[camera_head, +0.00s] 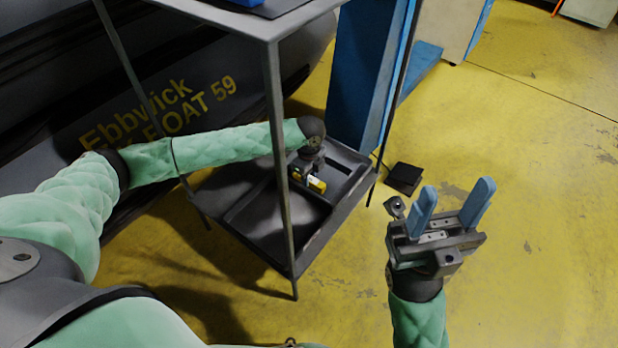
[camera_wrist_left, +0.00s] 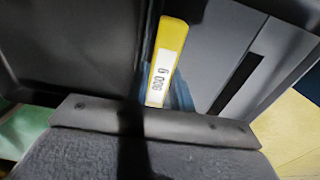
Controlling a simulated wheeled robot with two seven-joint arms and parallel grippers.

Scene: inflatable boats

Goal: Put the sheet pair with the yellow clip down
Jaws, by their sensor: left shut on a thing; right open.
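The yellow clip (camera_head: 316,184) shows at my left gripper (camera_head: 306,174), low over the lower tray of a metal stand. In the left wrist view the clip (camera_wrist_left: 168,60) is a yellow bar with a white "800 g" label, beside a bluish finger. My left gripper is shut on the yellow clip. I cannot make out the sheets clearly; the gripper and shadow hide much, and I cannot tell whether they touch the tray. My right gripper (camera_head: 452,212) is open and empty, blue fingers up, over the floor right of the stand.
The stand's lower tray (camera_head: 318,240) has raised rims and dividers. Its thin legs (camera_head: 276,140) and upper shelf (camera_head: 240,18) surround my left arm. A dark inflatable boat (camera_head: 200,85) lies behind. A blue cabinet (camera_head: 362,70) and a black block (camera_head: 404,178) stand right. Yellow floor is clear farther right.

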